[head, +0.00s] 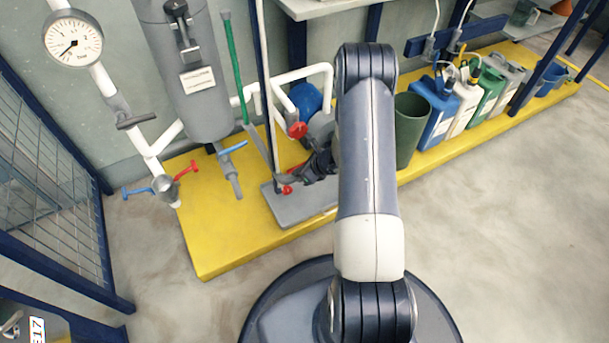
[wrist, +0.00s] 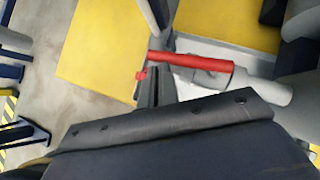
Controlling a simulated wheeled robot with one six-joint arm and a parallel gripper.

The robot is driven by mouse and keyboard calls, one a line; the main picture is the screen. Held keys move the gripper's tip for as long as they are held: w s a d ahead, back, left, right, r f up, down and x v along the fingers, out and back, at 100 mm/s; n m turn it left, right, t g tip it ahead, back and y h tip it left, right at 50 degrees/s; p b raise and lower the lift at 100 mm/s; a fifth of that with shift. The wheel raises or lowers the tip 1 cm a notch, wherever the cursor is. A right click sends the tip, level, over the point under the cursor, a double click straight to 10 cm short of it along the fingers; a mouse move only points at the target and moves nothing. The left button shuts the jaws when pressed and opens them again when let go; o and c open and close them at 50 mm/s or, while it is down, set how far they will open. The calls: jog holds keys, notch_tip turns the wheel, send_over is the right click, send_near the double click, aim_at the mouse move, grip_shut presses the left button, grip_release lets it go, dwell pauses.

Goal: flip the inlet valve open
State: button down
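A red lever (wrist: 195,62) lies across a pale pipe stub in the wrist view, close in front of my gripper (wrist: 152,72). A small red piece (wrist: 141,75) shows beside the fingertips; whether they touch it I cannot tell. In the head view my gripper (head: 292,180) is low over the grey base plate (head: 298,220), by a red piece (head: 286,190). The fingers look shut together, with nothing seen between them. No readable label marks the inlet valve. Other valve handles are a red knob (head: 297,130), a blue lever (head: 233,147) and a dark grey lever (head: 136,120).
A grey filter vessel (head: 190,80), a pressure gauge (head: 73,40) and a green rod (head: 234,70) stand left of my arm. A green bin (head: 411,130) and several canisters stand right on the yellow platform (head: 210,255). A mesh fence (head: 45,170) is at left; the right floor is clear.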

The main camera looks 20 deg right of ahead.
jog(key=shift+w+a+f, duration=0.1)
jog(key=shift+w+a, duration=0.15)
jog(key=shift+w, duration=0.15)
dwell(0.4)
